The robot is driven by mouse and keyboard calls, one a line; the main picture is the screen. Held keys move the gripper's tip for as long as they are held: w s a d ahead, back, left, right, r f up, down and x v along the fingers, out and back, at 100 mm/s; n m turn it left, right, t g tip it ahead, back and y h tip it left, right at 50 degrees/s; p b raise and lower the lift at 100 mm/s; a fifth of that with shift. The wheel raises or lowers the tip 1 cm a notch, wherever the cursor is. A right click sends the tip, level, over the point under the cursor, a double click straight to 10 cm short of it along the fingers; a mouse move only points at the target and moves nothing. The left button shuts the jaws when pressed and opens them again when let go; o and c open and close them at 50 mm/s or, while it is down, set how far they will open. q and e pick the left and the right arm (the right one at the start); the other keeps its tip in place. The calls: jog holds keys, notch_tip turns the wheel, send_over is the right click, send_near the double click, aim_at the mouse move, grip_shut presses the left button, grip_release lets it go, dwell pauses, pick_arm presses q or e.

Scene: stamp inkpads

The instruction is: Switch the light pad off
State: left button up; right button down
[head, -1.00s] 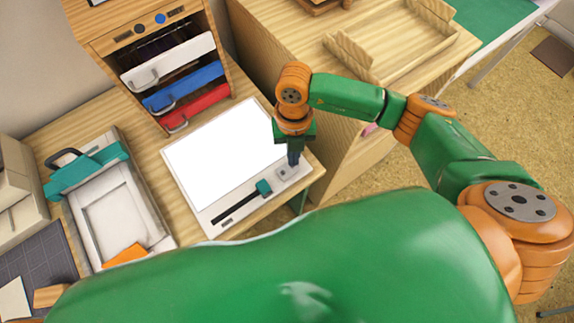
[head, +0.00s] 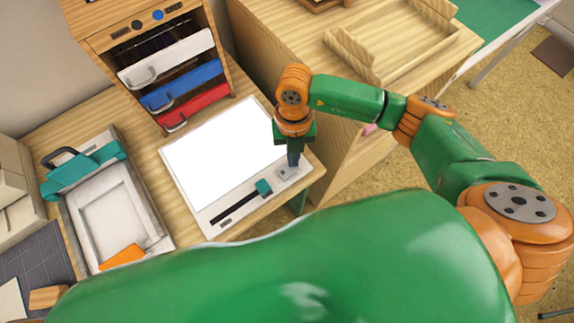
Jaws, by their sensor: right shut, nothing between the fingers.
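The light pad (head: 222,155) lies on the wooden desk, its panel bright white. Along its front edge are a black slot with a teal slider knob (head: 263,187) at the slot's right end and a small grey square switch (head: 287,172). My right gripper (head: 293,162) is shut and empty, pointing down at the switch. Its tips are at or just above the switch; I cannot tell whether they touch it. My left gripper is not in view.
A cabinet with white, blue and red drawers (head: 186,97) stands behind the pad. A press with a teal handle (head: 84,170) is at left. A wooden tray (head: 400,45) lies on the counter at the upper right.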

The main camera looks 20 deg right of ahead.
jog(key=shift+f+b, duration=0.35)
jog(key=shift+f, duration=0.1)
jog(key=shift+r, duration=0.1)
notch_tip(320, 180, up, 7)
jog(key=p, duration=0.6)
jog(key=shift+r, duration=0.1)
